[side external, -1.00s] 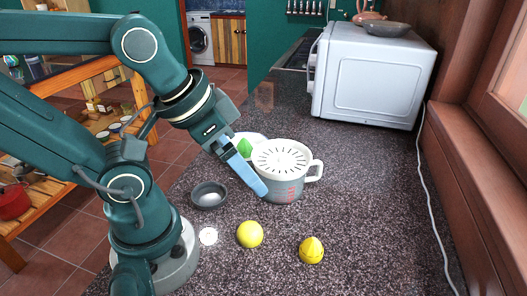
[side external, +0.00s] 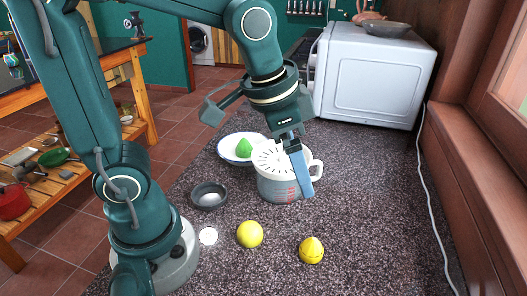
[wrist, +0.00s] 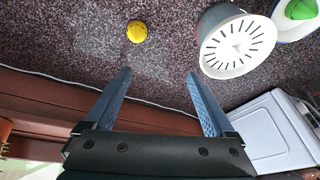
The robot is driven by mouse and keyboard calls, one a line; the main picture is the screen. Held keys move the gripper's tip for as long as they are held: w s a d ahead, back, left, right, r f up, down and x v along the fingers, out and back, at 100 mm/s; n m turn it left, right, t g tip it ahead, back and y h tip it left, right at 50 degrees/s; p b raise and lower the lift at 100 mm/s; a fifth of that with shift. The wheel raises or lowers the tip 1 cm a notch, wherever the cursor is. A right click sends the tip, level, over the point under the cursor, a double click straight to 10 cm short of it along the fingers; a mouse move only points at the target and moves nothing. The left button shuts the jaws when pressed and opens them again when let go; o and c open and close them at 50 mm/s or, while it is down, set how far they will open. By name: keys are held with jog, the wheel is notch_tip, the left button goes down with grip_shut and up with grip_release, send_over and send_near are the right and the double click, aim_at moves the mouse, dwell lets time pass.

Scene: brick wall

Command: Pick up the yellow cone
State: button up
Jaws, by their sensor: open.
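The yellow cone (side external: 311,250) stands on the dark speckled counter at the front right, right of a yellow ball. It also shows in the wrist view (wrist: 137,31), near the top, beyond and between the fingers. My gripper (side external: 304,192) is open and empty, pointing down in front of the measuring jug, above and behind the cone. In the wrist view my gripper (wrist: 158,72) has its two blue fingers wide apart with only counter between them. In the side view one finger hides most of the other.
A measuring jug (side external: 275,186) with a slotted white lid stands by my fingers. A grey bowl (side external: 209,196), a yellow ball (side external: 250,234) and a plate (side external: 229,148) with a green cone (side external: 244,147) are to the left. A microwave (side external: 371,78) stands behind. The counter right of the cone is clear.

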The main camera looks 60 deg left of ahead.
jog(key=m+g, duration=0.2)
send_over(313, 239)
jog(key=w+a, duration=0.1)
jog(key=a, duration=0.1)
notch_tip(313, 239, down, 6)
jog(key=shift+g, duration=0.8)
jog(key=f, duration=0.1)
jog(key=d+f, duration=0.1)
jog(key=f, duration=0.1)
jog(key=shift+s+d+f, duration=0.3)
jog(key=shift+s+d, duration=0.05)
jog(key=shift+d, duration=0.05)
jog(key=shift+s+d+f+m, duration=0.1)
jog(key=shift+s+f+m, duration=0.15)
jog(key=shift+f, duration=0.45)
jog(key=shift+w+f, duration=0.1)
jog(key=shift+f, duration=1.95)
jog(key=shift+c, duration=0.3)
grip_shut()
jog(key=shift+r, duration=0.15)
